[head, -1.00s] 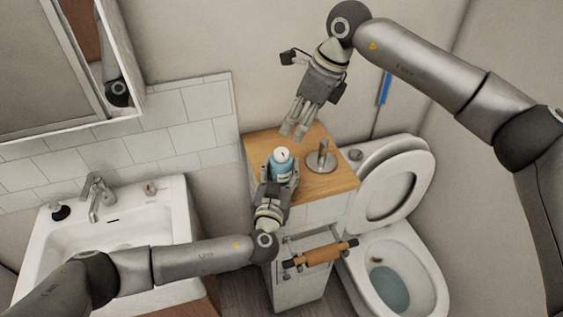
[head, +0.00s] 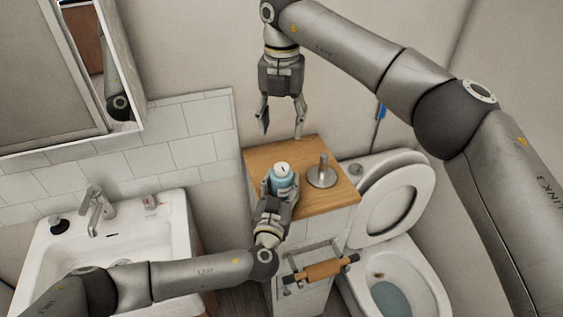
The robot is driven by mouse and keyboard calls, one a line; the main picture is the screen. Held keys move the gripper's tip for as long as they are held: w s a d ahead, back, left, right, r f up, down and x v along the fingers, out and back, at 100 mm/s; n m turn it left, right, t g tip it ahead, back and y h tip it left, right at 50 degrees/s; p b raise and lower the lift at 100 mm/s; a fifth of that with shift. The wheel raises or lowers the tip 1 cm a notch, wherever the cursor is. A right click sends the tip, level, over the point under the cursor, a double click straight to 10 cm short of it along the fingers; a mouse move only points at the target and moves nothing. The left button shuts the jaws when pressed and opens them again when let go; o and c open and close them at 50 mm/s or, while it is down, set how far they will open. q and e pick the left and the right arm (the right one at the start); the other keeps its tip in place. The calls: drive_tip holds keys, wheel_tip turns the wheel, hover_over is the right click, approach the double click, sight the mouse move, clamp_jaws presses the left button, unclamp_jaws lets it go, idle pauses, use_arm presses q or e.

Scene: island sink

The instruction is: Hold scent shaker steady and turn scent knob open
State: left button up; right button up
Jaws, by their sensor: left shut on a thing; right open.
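The scent shaker (head: 281,182) is a small blue bottle standing upright on the wooden top of the narrow cabinet. Its scent knob (head: 282,169) is the white top with a small dark mark. My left gripper (head: 280,190) is shut around the bottle's body from the front, and its fingers hide part of the sides. My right gripper (head: 281,130) points down with its fingers spread, open and empty. In the picture it is above the knob and apart from it.
A metal holder with an upright post (head: 322,174) stands just right of the shaker on the wooden top (head: 310,150). The toilet (head: 400,268) with its lid raised is at right. A sink (head: 110,235) with a tap (head: 96,200) is at left.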

sight(282, 166)
wheel_tip(282, 166, down, 12)
idle(0.5)
drive_tip(key=shift+c, duration=0.5)
drive_tip(key=c, duration=1)
